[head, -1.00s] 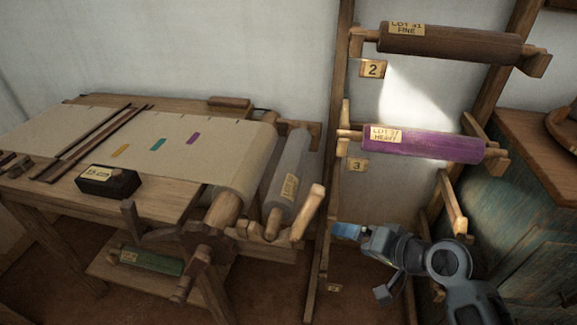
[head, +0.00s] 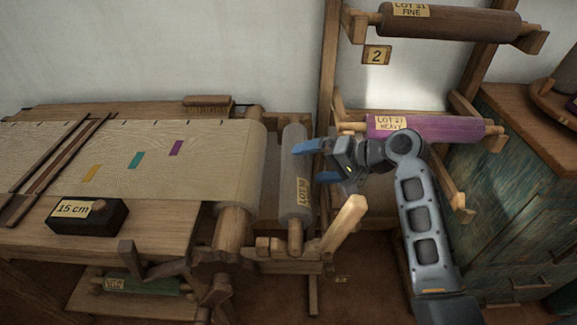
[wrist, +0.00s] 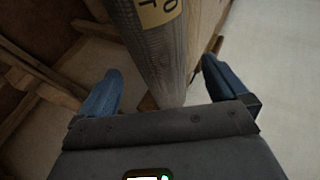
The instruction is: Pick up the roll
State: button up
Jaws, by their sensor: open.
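A grey roll (head: 294,185) with a yellow label rests in wooden holders at the right end of the loom. In the wrist view the grey roll (wrist: 153,55) runs between my two fingers, its label at the top edge. My gripper (head: 309,162) is open, with its blue fingers at the roll's right side in the head view. In the wrist view my gripper (wrist: 159,75) has a finger on each side of the roll, with gaps, and holds nothing. A purple roll (head: 440,128), labelled LOT 27 HEAVY, lies on the rack behind my arm, partly hidden.
A brown roll (head: 450,21) lies higher on the rack. The loom (head: 150,215) carries cloth (head: 215,150), a dark 15 cm block (head: 88,216) and a brush (head: 207,104). A green roll (head: 140,286) lies below. A wooden handle (head: 345,222) juts up near my gripper. A teal cabinet (head: 510,190) stands right.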

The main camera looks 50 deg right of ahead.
aim_at(294, 168)
jog(key=shift+a+x, duration=0.15)
jog(key=shift+x, duration=1.45)
jog(key=shift+a+x, duration=0.2)
jog(key=shift+x, duration=1.35)
jog(key=shift+s+f, duration=0.1)
jog(key=shift+c, duration=0.5)
jog(key=c, duration=1.4)
